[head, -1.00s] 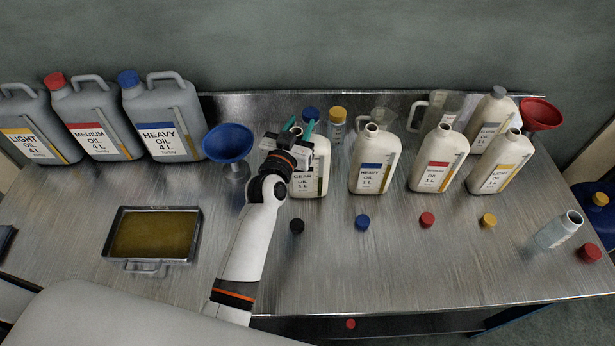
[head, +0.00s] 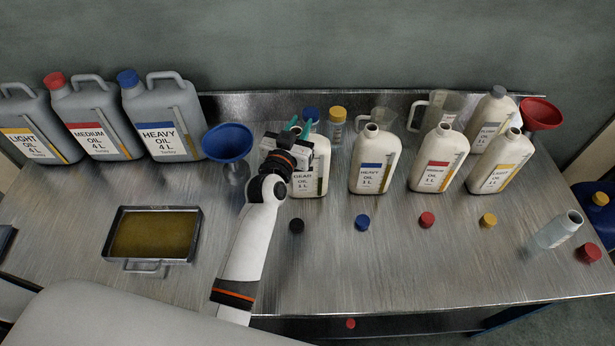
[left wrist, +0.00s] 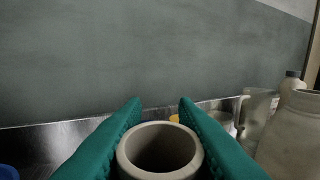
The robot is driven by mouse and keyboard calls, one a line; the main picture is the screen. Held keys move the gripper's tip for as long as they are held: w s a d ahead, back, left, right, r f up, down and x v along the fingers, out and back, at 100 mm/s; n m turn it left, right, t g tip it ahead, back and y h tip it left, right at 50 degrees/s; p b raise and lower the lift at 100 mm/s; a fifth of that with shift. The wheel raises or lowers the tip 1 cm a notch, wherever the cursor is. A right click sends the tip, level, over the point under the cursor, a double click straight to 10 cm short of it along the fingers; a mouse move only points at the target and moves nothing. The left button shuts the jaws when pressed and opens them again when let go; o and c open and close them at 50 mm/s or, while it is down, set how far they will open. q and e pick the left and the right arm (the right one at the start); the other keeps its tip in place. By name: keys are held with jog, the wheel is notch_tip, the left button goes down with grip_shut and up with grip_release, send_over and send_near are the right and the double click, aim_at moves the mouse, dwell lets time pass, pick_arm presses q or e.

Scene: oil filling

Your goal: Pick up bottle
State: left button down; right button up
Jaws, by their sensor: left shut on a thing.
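The white gear oil bottle (head: 311,184) stands upright on the bench, its upper part largely covered by my left gripper in the head view. My left gripper (head: 299,130) is shut on its neck, with the teal fingers on either side. In the left wrist view the open, uncapped mouth of the gear oil bottle (left wrist: 160,148) sits between the two teal fingertips (left wrist: 160,112). My right gripper is not in view.
Heavy (head: 375,160), medium (head: 440,160) and light (head: 502,163) oil bottles stand to the right. A blue funnel (head: 228,142) is close on the left. Loose caps, including a black cap (head: 297,226), lie in front. An oil-filled tray (head: 197,236) is at left.

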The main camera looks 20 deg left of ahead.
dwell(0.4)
pick_arm(q)
jog(key=shift+r, duration=0.25)
dwell(0.3)
